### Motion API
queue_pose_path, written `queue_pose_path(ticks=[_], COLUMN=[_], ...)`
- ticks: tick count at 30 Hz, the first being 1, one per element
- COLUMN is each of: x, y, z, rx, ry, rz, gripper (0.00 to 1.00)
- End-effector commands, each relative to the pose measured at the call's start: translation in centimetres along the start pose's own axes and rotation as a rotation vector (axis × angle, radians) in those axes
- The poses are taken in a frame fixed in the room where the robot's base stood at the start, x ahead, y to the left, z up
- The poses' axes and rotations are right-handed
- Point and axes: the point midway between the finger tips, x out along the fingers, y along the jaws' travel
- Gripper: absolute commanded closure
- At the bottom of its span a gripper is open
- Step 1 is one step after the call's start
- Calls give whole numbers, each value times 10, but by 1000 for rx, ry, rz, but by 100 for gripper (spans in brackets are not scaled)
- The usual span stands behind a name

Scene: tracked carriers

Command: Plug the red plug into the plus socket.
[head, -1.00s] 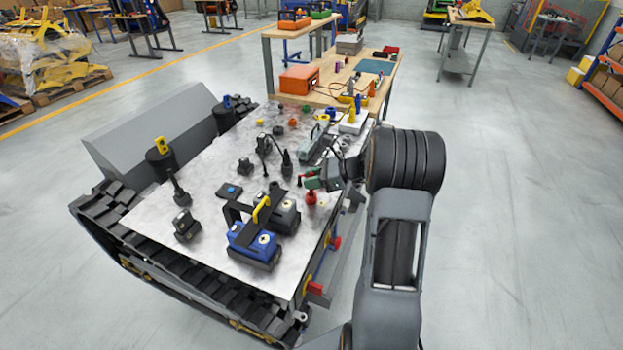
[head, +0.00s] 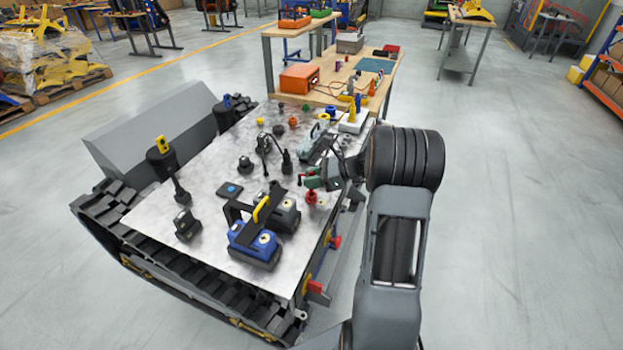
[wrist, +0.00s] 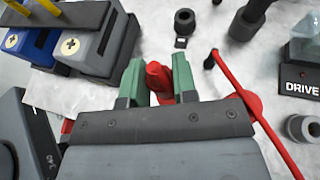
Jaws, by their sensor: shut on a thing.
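My gripper (head: 312,180) is low over the right edge of the metal deck. Its green fingers also show in the wrist view (wrist: 158,75), shut on the red plug (wrist: 159,80). The red plug also shows below the fingers in the head view (head: 311,198). A grey block with a plus-marked round socket (wrist: 70,46) stands at upper left in the wrist view, apart from the plug. A blue block (wrist: 30,46) with another round socket stands beside it. In the head view, the grey block (head: 285,218) and blue block (head: 253,248) are left of my gripper.
A black-and-yellow handle (head: 261,209) rises over the blocks. Dark posts (head: 287,162) and a unit marked DRIVE (wrist: 302,75) stand nearby.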

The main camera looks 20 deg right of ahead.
Motion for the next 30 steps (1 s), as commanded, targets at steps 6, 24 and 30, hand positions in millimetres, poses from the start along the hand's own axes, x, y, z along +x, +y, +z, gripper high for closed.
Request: queue_pose_path(ticks=[6,24,30], x=[0,3,5], y=[0,0,0], z=[0,-6,-11], rx=[0,-1,0], ry=[0,0,0], rz=[0,0,0], gripper=[98,98,98])
